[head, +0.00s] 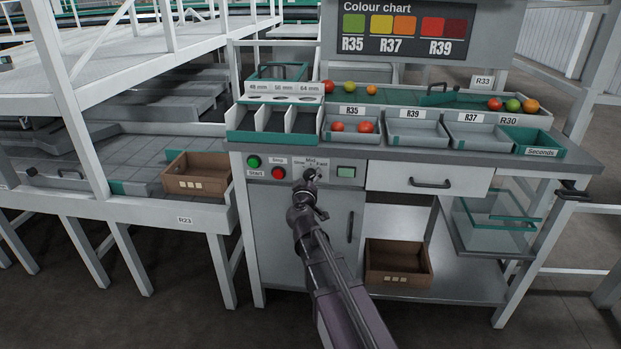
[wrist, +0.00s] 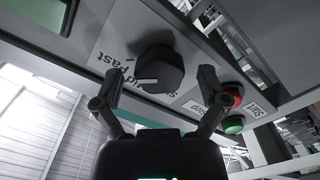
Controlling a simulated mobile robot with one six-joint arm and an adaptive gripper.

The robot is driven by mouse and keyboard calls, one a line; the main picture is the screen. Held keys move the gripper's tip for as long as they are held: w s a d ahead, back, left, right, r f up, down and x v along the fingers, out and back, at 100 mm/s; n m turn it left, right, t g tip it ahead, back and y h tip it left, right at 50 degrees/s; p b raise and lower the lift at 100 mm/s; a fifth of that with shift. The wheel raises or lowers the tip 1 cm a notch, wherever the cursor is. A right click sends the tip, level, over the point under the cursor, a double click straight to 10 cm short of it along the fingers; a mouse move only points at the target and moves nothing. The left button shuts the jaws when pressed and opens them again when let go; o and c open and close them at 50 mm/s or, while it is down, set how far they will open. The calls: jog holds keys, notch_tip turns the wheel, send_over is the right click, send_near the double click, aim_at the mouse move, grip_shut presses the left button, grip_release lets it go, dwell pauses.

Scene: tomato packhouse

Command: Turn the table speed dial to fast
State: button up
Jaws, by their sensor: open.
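The speed dial (wrist: 160,66) is a dark round knob on the grey control panel, seen close in the wrist view. A short white mark sits on the lower left of its face. Labels Slow, Mid and Fast surround it, partly covered; I cannot tell exactly which one the mark points at. My gripper (wrist: 158,85) is open, one finger on each side of the dial. I cannot tell whether either finger touches it. In the head view my gripper (head: 311,180) is at the panel below the Mid label and hides most of the dial.
A green Start button (head: 254,162) and red Stop button (head: 278,172) are left of the dial. A green display (head: 346,171) is to its right. A drawer handle (head: 430,183) and cabinet handle (head: 350,227) stick out nearby. Sorting trays (head: 351,138) stand above.

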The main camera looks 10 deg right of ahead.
jog(key=v, duration=1.1)
jog(key=shift+s, duration=0.15)
jog(key=s+d+f+m+g+h, duration=0.2)
jog(key=s+d+f+m+g, duration=0.4)
jog(key=d+f+g, duration=0.35)
jog(key=s+a+f+n+g+y, duration=0.1)
jog(key=s+a+f+g+y, duration=0.4)
jog(key=s+f+g+y, duration=0.55)
notch_tip(320, 180, up, 35)
jog(key=t+h+p, duration=0.2)
jog(key=h+p, duration=0.1)
jog(key=p, duration=3)
jog(key=shift+s+t+p, duration=0.3)
jog(key=shift+s+t, duration=0.1)
jog(key=shift+s, duration=0.05)
